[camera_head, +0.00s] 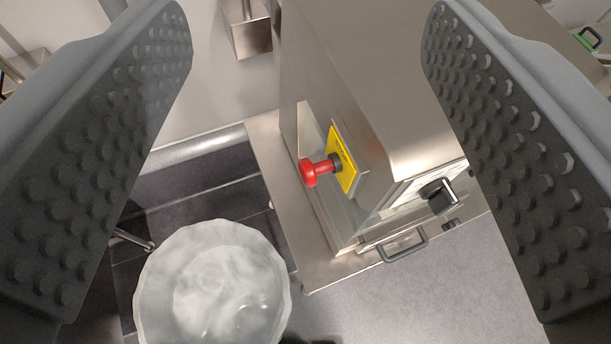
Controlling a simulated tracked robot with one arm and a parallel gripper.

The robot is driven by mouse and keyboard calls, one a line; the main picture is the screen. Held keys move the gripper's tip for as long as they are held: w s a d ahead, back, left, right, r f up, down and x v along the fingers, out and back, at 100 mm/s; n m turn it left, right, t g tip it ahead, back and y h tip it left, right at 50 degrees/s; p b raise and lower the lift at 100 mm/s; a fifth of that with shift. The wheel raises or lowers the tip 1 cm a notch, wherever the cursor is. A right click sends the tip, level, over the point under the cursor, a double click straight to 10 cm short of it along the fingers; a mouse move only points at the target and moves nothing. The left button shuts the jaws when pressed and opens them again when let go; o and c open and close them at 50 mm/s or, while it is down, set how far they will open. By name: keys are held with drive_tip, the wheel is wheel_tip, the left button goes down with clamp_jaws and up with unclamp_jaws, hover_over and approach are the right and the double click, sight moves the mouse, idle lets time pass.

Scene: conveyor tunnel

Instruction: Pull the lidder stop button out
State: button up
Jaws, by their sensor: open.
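The stop button (313,171) is a red mushroom head on a short stem with a dark collar. It sticks out from a yellow plate (343,158) on the side of a steel machine housing (365,75). My gripper (308,30) is open, with one studded grey finger at each side of the picture. The button shows between and beyond the fingers, and neither finger touches it. Nothing is held between the fingers.
A bin with a pale, translucent liner (213,285) stands below left of the button. A black knob (440,195) and a grey handle (403,246) stick out from the machine to the right. Dark tiled floor (195,185) lies at left.

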drive_tip(key=w+a+f+n+g+h+p, duration=0.2)
drive_tip(key=w+f+n+g, duration=0.3)
drive_tip(key=f, duration=0.9)
drive_tip(key=n+g+h+p, duration=0.3)
drive_tip(key=n+h+p, duration=0.3)
drive_tip(key=n+h, duration=0.9)
approach(303, 176)
drive_tip(key=p+x, duration=0.1)
drive_tip(key=x, duration=0.9)
drive_tip(key=shift+w+d+f, duration=0.1)
drive_tip(key=shift+d, duration=0.05)
clamp_jaws()
